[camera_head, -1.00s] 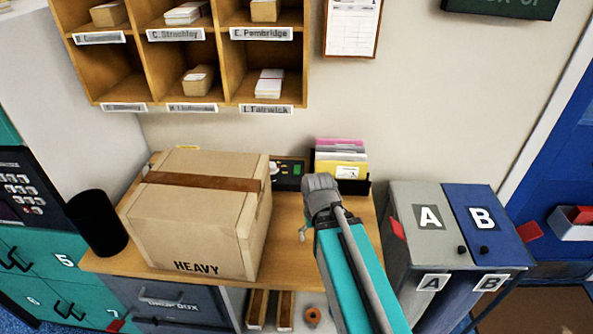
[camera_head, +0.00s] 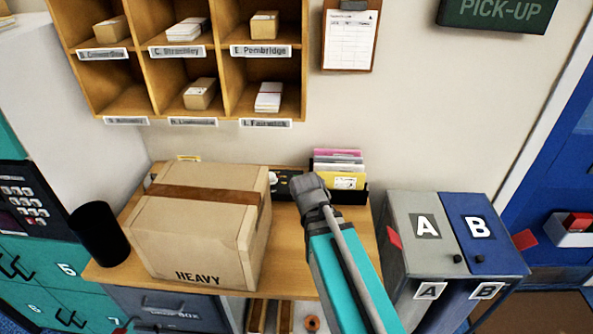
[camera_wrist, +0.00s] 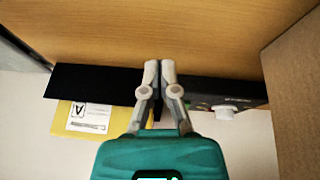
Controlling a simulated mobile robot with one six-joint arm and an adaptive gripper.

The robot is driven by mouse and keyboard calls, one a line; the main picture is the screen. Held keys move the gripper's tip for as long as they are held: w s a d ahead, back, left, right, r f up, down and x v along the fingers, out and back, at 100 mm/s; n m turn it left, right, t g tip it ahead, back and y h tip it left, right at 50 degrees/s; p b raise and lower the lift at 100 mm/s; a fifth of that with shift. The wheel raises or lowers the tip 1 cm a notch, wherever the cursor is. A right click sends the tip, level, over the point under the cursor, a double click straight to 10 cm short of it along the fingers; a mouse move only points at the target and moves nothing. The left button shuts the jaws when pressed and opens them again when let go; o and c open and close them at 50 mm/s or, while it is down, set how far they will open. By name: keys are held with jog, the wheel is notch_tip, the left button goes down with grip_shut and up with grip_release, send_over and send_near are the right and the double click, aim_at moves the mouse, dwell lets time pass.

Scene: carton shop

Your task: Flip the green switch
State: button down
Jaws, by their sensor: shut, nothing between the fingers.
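A black switch panel (camera_head: 284,184) stands at the back of the wooden desk, between the big carton and the file holder. My gripper (camera_head: 310,188) covers its right part in the head view, and the green switch cannot be made out there. In the wrist view the panel (camera_wrist: 238,92) lies right of the fingers, with a white knob (camera_wrist: 227,111) and a small green spot (camera_wrist: 203,106) beside the right finger. My gripper (camera_wrist: 159,66) is shut and empty there, its fingertips over the desk. I cannot tell whether it touches the panel.
A large carton marked HEAVY (camera_head: 200,225) fills the desk's left side, close to the panel. A black file holder (camera_head: 358,190) with folders stands on the other side. Mail shelves (camera_head: 222,70) hang above. Bins A (camera_head: 410,262) and B (camera_head: 487,262) stand at right.

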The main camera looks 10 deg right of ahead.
jog(key=w+a+r+m+t+p, duration=0.1)
jog(key=w+a+r+t+p, duration=0.1)
jog(key=w+r+t, duration=0.4)
jog(key=w+r+p, duration=0.1)
jog(key=w+r, duration=0.3)
jog(key=shift+a+r+h, duration=0.2)
jog(key=shift+a+h, duration=0.1)
jog(key=shift+h, duration=0.1)
jog(key=shift+w+f, duration=0.15)
jog(key=shift+w, duration=0.05)
jog(key=b+x, duration=0.5)
jog(key=x, duration=0.5)
jog(key=shift+b, duration=0.4)
jog(key=shift+w+d+f+b, duration=0.1)
jog(key=shift+w+f+b, duration=0.05)
jog(key=shift+f+b, duration=0.75)
jog(key=shift+w+f+b, duration=0.1)
jog(key=shift+f+b, duration=0.75)
jog(key=shift+f, duration=0.05)
jog(key=shift+d, duration=0.1)
